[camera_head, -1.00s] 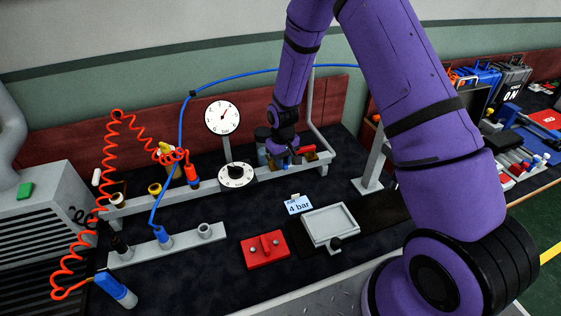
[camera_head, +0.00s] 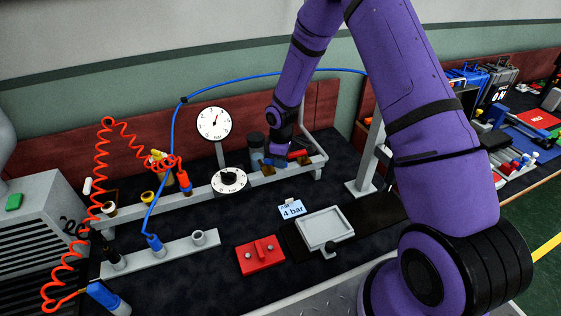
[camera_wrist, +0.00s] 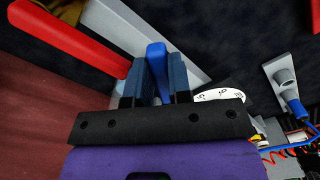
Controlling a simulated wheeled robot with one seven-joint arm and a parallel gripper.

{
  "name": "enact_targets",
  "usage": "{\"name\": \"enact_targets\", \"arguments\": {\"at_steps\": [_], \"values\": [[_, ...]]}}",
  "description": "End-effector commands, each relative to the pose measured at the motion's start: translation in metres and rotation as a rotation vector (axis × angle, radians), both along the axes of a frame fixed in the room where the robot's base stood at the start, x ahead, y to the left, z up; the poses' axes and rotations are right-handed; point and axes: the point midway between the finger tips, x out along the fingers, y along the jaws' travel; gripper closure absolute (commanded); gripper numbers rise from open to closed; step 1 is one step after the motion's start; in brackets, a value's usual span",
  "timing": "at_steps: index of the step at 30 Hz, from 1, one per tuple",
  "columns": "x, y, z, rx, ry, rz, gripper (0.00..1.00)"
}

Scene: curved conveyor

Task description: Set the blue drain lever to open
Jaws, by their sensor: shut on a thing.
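The blue drain lever (camera_wrist: 157,66) shows in the wrist view between the two fingers of my gripper (camera_wrist: 154,80), which is shut on it. The lever's blue end sticks out past the fingertips. In the head view my gripper (camera_head: 272,162) is over the far rail, right of the black-and-white dial, and the lever is mostly hidden by it.
A grey rail (camera_head: 207,192) carries the dial (camera_head: 229,180), with a round gauge (camera_head: 213,123) above. A coiled orange hose (camera_head: 101,170) and blue hose are at left. A grey tray (camera_head: 323,228), red block (camera_head: 260,255) and "4 bar" card (camera_head: 291,209) lie in front.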

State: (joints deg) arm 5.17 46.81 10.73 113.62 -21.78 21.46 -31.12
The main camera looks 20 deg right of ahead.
Motion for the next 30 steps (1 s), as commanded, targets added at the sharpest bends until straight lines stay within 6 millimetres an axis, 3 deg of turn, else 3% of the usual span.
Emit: {"name": "enact_targets", "arguments": {"at_steps": [16, 17, 20, 30], "values": [[0.0009, -0.0009, -0.0002, 0.000, 0.000, 0.022, 1.00], [0.0008, -0.0009, -0.0002, 0.000, 0.000, 0.022, 0.77], [0.0009, -0.0009, -0.0002, 0.000, 0.000, 0.022, 0.55], [0.0022, -0.0020, 0.0004, -0.001, -0.003, 0.018, 0.55]]}}
